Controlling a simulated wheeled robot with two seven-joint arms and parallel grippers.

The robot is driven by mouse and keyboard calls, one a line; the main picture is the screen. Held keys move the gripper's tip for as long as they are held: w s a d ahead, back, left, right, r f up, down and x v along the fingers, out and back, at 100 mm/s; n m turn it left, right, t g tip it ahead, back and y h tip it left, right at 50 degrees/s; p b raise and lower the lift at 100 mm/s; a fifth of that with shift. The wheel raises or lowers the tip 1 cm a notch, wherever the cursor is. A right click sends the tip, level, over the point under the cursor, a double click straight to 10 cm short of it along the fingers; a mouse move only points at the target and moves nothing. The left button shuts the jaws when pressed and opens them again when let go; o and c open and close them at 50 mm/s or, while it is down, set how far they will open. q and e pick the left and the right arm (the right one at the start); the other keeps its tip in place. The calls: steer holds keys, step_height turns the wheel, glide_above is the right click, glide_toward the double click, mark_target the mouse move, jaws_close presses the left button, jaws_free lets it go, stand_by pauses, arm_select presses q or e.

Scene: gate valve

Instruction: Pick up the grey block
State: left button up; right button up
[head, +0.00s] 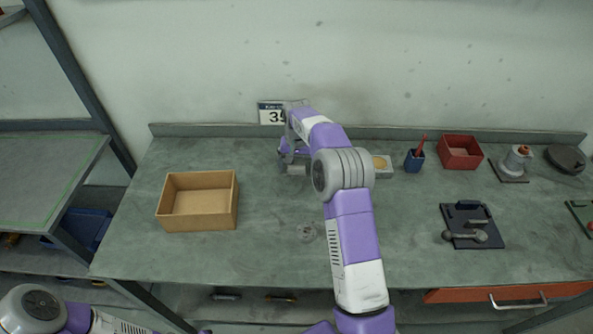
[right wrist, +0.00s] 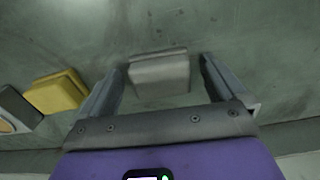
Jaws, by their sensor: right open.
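The grey block (right wrist: 160,75) lies on the green-grey bench top, between the two fingers of my right gripper (right wrist: 162,68) as the right wrist view sees it. The fingers are apart, with a gap on each side of the block. I cannot tell how far down they reach beside it. In the head view the block (head: 296,170) shows just below my right gripper (head: 291,156), partly covered by it. My left arm shows only at the lower left corner; its gripper is out of the picture.
A yellow block (right wrist: 57,92) lies beside the gripper. An open cardboard box (head: 198,222) stands left on the bench (head: 262,255). To the right are a blue cup (head: 414,161), a red bin (head: 460,152) and a dark plate with a handle (head: 472,228).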

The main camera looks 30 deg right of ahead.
mark_target(296, 165)
steer(key=shift+w, duration=0.1)
steer(key=c, duration=1.2)
step_height(296, 165, up, 10)
steer(key=p, duration=0.3)
